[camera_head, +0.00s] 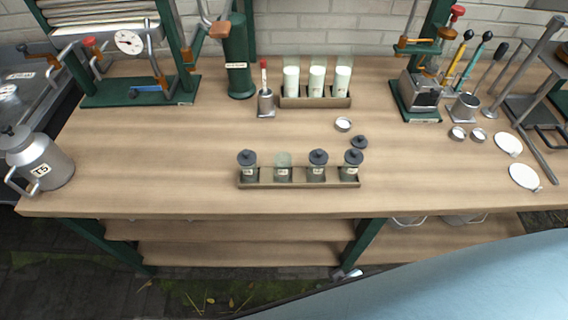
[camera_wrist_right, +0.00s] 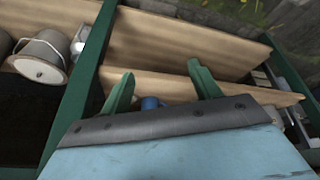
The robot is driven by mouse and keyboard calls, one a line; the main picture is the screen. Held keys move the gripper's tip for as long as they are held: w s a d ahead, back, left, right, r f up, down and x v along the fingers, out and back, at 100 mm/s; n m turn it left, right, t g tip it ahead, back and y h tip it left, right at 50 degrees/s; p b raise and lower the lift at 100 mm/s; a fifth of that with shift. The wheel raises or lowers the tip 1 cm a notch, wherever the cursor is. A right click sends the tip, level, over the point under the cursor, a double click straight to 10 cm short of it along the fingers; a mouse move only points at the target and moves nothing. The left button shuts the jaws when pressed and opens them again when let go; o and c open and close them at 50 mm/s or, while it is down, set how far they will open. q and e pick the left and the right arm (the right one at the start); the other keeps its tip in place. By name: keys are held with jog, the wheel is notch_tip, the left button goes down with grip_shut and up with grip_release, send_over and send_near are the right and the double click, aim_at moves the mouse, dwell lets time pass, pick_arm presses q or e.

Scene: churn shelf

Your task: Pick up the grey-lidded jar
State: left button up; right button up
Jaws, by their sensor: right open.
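In the head view, three small glass jars with dark grey lids stand in a low wooden rack (camera_head: 300,185) near the table's front edge: the left jar (camera_head: 248,172), the third jar (camera_head: 317,174) and the right jar (camera_head: 352,172). An open jar (camera_head: 283,174) without a lid stands second from the left. A loose dark grey lid (camera_head: 360,142) lies behind the right end. My right gripper (camera_wrist_right: 160,78) is open, its green fingers apart and holding nothing, below tabletop height beside the lower shelves. The jars are outside the wrist view. My left gripper is not in view.
A wooden tray (camera_head: 315,102) with white-filled bottles stands at the back. A metal churn (camera_head: 45,165) is at the left end. Lower shelves (camera_head: 230,253), green legs and a hanging bucket (camera_wrist_right: 42,58) lie under the tabletop. Table left of the rack is clear.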

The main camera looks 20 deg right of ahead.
jog(key=w+r+t+p, duration=0.15)
jog(key=w+r, duration=0.35)
jog(key=r, duration=0.5)
jog(key=m+t+p, duration=0.1)
jog(key=m+t, duration=0.1)
jog(key=t, duration=0.2)
send_near(286, 170)
jog(key=s+d+f, duration=0.4)
jog(key=s+d, duration=0.1)
jog(key=w+a+t, duration=0.1)
jog(key=w, duration=0.2)
jog(key=w+a+f+t, duration=0.1)
jog(key=w+a, duration=0.1)
jog(key=w, duration=0.1)
jog(key=w+a+t+y, duration=0.1)
jog(key=w+a, duration=0.1)
jog(key=w, duration=0.2)
jog(key=shift+a+f+n, duration=0.2)
jog(key=shift+f+n, duration=0.1)
jog(key=shift+n, duration=0.1)
jog(key=shift+d+b+x, duration=0.2)
jog(key=shift+b+x, duration=0.2)
jog(key=shift+x, duration=2.15)
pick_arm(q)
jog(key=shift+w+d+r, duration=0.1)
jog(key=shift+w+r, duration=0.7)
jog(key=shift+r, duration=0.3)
pick_arm(e)
jog(key=shift+r, duration=0.1)
jog(key=shift+c, duration=0.2)
